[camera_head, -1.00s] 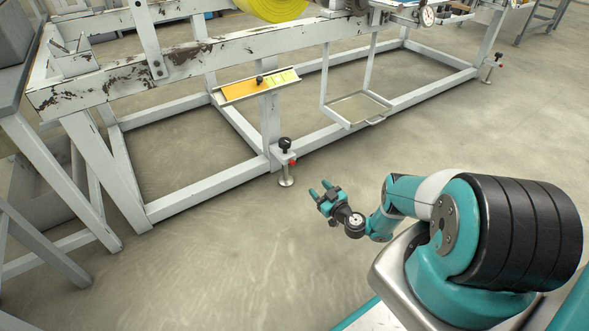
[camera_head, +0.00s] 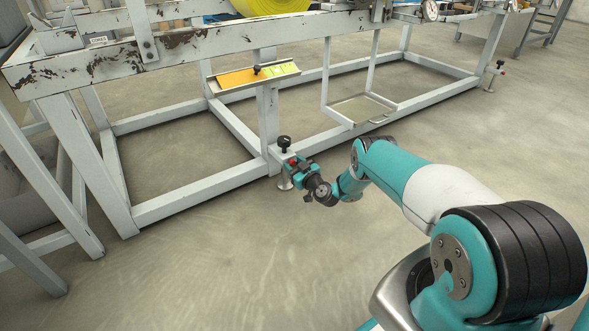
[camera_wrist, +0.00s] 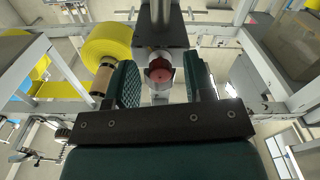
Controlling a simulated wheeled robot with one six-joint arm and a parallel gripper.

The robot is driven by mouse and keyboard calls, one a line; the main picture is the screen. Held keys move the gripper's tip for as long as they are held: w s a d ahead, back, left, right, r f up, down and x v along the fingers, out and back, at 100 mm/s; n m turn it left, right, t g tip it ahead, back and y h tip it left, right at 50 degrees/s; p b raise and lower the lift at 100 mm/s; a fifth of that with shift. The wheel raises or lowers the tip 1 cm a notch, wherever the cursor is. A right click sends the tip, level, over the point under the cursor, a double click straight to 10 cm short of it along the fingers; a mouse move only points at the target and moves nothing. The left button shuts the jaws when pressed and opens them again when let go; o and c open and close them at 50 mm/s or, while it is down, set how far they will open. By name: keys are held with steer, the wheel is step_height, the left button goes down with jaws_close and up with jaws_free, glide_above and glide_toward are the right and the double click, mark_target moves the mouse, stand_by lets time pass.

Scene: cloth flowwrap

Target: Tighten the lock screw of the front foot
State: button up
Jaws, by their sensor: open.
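The front foot (camera_head: 284,184) stands under the near rail of the white machine frame, with a black knob (camera_head: 284,142) on top. Its red lock screw (camera_head: 292,161) faces my gripper and is partly covered by it in the head view. In the wrist view the round red end of the lock screw (camera_wrist: 160,75) shows between the fingers, with a gap on each side. My gripper (camera_head: 298,167) is open and empty, its fingers pointing at the screw. In the wrist view its green-padded fingers (camera_wrist: 162,82) stand left and right of the screw. I cannot tell how far they reach past it.
The frame's lower rail (camera_head: 200,190) runs behind the foot. A tilted orange-and-yellow panel (camera_head: 254,77) sits above, and a hanging tray (camera_head: 361,108) is to the right. Another foot (camera_head: 490,78) stands at the far right. The floor (camera_head: 230,265) in front is clear.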

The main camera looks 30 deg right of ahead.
jaws_close()
